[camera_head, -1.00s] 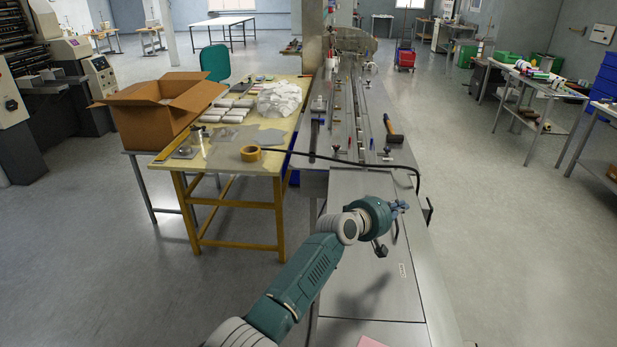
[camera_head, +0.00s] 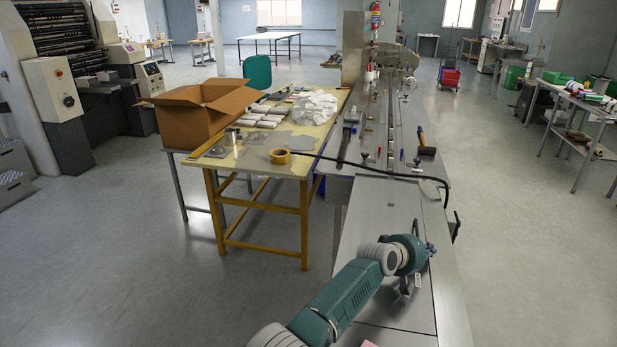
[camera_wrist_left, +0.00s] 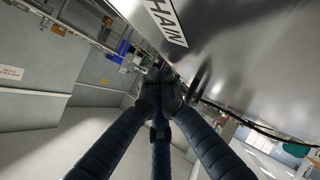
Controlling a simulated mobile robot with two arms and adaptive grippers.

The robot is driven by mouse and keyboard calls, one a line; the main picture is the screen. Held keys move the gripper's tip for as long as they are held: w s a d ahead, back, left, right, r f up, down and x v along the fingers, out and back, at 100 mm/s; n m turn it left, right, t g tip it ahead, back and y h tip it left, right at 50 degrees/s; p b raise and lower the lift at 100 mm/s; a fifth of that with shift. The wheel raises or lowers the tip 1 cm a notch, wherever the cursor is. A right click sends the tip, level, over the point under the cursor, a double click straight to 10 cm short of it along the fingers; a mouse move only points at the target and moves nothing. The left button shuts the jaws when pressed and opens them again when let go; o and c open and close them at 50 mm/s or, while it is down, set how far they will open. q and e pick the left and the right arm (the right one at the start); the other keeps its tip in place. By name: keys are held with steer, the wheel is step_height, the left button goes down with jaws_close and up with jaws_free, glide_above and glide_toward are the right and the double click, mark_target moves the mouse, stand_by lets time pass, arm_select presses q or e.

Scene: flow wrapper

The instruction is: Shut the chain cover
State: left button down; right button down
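The chain cover (camera_head: 378,215) looks like the long flat grey metal panel on the near end of the machine. It appears to lie flat, but I cannot tell whether a gap is left at its edge. A small white label (camera_head: 417,281) sits near its right edge; in the left wrist view the label (camera_wrist_left: 168,20) reads "CHAIN". My left gripper (camera_head: 430,250) is over the panel's right edge, just beyond the label. In the left wrist view its fingers (camera_wrist_left: 161,85) meet at the tips close to the metal, with nothing visible between them. My right gripper is out of view.
A black bar or cable (camera_head: 360,167) runs across the machine behind the panel. A hammer (camera_head: 425,144) lies farther back on the machine. A yellow table (camera_head: 225,165) with tape (camera_head: 280,156) and a cardboard box (camera_head: 205,110) stand to the left.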

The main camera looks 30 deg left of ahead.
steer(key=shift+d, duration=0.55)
